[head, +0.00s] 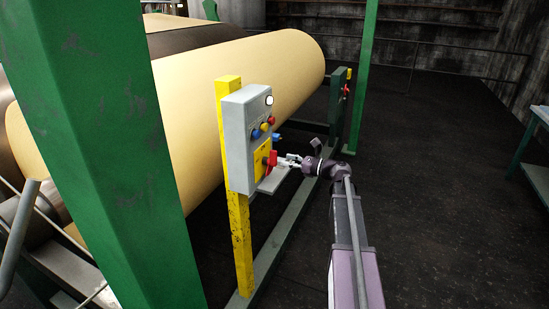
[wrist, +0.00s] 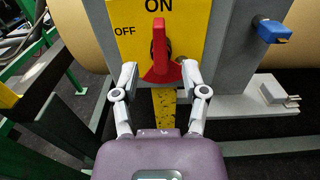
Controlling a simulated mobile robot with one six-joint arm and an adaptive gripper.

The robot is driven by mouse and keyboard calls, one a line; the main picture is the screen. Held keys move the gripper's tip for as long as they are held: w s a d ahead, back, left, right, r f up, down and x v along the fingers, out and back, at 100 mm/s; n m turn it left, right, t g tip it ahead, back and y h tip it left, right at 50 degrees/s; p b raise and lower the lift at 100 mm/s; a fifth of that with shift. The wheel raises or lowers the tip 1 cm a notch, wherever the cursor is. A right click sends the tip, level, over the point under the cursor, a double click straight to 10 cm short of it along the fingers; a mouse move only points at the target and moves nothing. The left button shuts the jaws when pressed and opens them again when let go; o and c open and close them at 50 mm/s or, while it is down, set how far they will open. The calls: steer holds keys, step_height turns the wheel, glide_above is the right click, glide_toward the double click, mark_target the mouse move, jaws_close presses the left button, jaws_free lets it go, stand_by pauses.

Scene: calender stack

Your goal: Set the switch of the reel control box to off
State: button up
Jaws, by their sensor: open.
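The reel control box (head: 240,140) is a grey box on a yellow post. Its red rotary switch (wrist: 160,52) sits on a yellow plate (wrist: 190,20) in the wrist view, and the switch handle points up at the ON label. The OFF label (wrist: 125,30) is to the left of the switch. In the head view the red switch (head: 271,160) is low on the box face. My gripper (wrist: 160,80) is open, with one finger on each side of the switch's lower part. I cannot tell whether the fingers touch it. In the head view my gripper (head: 284,161) is close to the box face.
A blue part (wrist: 272,30) sticks out right of the plate. A grey ledge (head: 273,181) juts out below the switch. Large tan rolls (head: 270,75) lie behind the box, and green posts (head: 361,75) stand around. Open dark floor (head: 450,190) lies to the right.

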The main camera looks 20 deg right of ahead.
mark_target(274, 157)
steer(key=shift+x, duration=2.95)
jaws_close()
steer(key=shift+d, duration=0.25)
steer(key=shift+a, duration=0.2)
